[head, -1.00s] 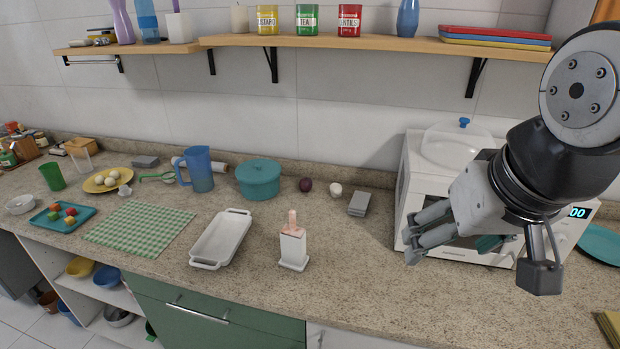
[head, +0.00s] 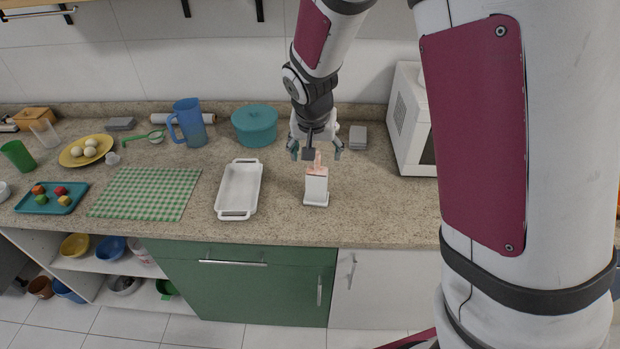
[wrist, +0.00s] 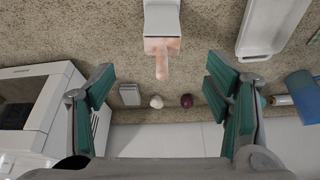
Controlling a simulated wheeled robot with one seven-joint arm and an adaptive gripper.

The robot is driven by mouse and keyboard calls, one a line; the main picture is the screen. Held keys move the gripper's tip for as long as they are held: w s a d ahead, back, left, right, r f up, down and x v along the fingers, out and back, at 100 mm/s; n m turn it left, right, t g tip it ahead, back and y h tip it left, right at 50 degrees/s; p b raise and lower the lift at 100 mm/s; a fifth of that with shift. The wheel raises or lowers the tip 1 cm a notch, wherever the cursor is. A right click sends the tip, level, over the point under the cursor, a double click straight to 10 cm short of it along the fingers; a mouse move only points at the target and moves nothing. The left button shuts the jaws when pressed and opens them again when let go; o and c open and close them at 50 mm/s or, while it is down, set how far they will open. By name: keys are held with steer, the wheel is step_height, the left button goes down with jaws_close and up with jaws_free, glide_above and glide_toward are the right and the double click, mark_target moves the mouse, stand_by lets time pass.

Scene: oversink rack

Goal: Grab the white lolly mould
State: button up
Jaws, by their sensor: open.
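My gripper (head: 315,150) is just behind and above the mould in the head view. In the wrist view my gripper (wrist: 161,82) has its teal-padded fingers spread wide, with nothing held. The mould lies beyond the fingertips, roughly between their lines. My wrist hides part of the counter behind the mould.
A white baking dish (head: 222,204) lies left of the mould. A teal pot (head: 255,127) stands behind, and a grey block (head: 358,137) is back right. The microwave (head: 408,118) is partly hidden by my arm. A green checked cloth (head: 146,192) lies further left.

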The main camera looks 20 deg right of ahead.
mark_target(317, 170)
steer(key=x, duration=0.8)
steer(key=shift+d+f, duration=0.1)
steer(key=shift+p+x, duration=0.5)
steer(key=shift+x, duration=2.1)
steer(key=shift+w, duration=0.15)
steer(key=shift+c, duration=0.6)
steer(key=c, duration=1.5)
